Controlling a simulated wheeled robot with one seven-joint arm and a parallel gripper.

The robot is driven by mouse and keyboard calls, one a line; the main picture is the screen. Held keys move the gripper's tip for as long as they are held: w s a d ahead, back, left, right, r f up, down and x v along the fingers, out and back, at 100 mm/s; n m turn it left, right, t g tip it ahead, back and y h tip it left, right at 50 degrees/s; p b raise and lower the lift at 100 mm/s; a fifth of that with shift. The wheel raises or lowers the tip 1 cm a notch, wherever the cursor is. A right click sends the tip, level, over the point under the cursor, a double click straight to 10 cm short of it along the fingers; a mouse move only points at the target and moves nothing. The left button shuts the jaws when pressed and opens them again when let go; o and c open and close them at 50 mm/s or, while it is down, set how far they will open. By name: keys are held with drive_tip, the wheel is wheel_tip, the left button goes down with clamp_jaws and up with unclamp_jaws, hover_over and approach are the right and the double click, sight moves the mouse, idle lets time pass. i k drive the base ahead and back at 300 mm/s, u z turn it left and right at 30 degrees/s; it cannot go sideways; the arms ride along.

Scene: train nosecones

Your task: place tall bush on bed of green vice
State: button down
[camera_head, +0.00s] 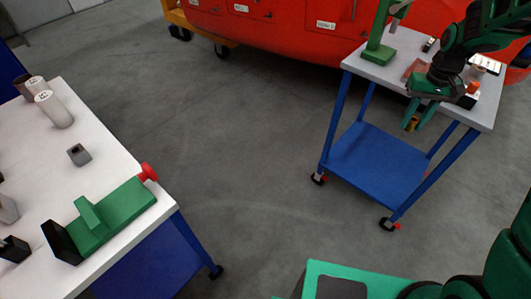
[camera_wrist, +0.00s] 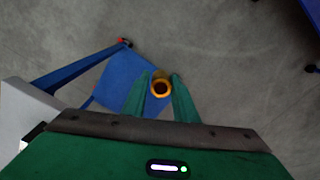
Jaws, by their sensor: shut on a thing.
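My gripper (camera_head: 421,118) is at the upper right in the head view, at the near edge of the grey-topped cart. It is shut on a small brass-coloured bush (camera_head: 411,124), held between the green fingertips in mid-air. In the wrist view the bush (camera_wrist: 161,88) shows as a yellow ring with a dark bore, between the fingers. The green vice (camera_head: 110,216) lies on the white table at the lower left, far from my gripper. It has a dark end, an upright green jaw, a flat green bed and a red knob.
The white-topped table (camera_head: 75,150) also holds light cylinders (camera_head: 54,109) and a small grey block (camera_head: 79,155). The cart (camera_head: 478,112) has blue legs and a blue lower shelf (camera_head: 375,165). A green stand (camera_head: 379,50) is on it. Open grey floor lies between table and cart.

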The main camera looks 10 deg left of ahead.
sight(82, 233)
drive_tip(key=u, duration=1.2)
